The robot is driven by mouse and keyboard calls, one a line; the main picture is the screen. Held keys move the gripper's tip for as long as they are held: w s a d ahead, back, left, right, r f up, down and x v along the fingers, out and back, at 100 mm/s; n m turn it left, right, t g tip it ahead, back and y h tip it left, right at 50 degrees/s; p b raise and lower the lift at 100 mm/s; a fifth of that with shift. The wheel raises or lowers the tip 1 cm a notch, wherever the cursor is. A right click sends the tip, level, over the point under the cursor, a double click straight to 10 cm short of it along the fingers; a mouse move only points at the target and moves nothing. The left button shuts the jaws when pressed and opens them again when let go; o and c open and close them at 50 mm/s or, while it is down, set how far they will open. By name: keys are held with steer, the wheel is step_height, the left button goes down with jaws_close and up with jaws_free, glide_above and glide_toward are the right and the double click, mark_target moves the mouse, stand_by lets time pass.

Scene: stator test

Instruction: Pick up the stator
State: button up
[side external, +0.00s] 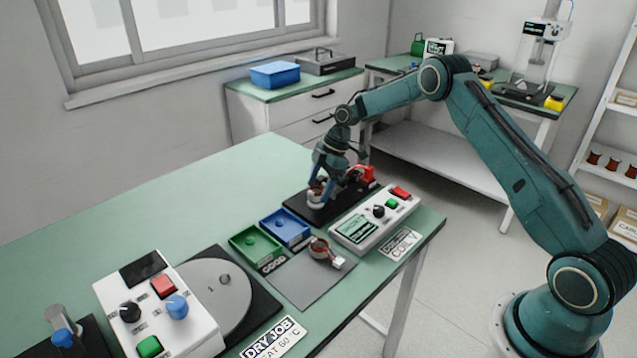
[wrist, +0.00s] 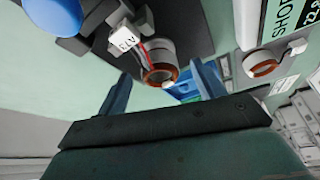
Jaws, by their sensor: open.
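One stator (side external: 315,196), a white ring with copper windings, sits on the black test fixture (side external: 298,209) at the back of the bench. In the wrist view this stator (wrist: 160,62) shows copper inside its rim, with a red lead and a white connector beside it. My gripper (side external: 320,190) points down at it. In the wrist view my gripper (wrist: 163,84) has its fingers apart, one on each side of the stator; contact is not clear. A second stator (side external: 319,247) with a white connector lies on the grey mat (side external: 300,283).
A green tray (side external: 252,246) and a blue tray (side external: 287,228) stand left of the white meter box (side external: 372,217). A red clamp part (side external: 362,175) stands on the fixture beside my gripper. A turntable (side external: 215,298) and control box (side external: 158,310) are at front left. The bench's back left is clear.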

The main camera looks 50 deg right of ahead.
steer(key=shift+w+a+f, duration=0.1)
steer(key=shift+a+f, duration=0.1)
steer(key=shift+f, duration=0.3)
steer(key=shift+c, duration=0.2)
steer(key=c, duration=1.2)
steer(key=shift+r, duration=0.1)
step_height(320, 180, up, 20)
stand_by(0.3)
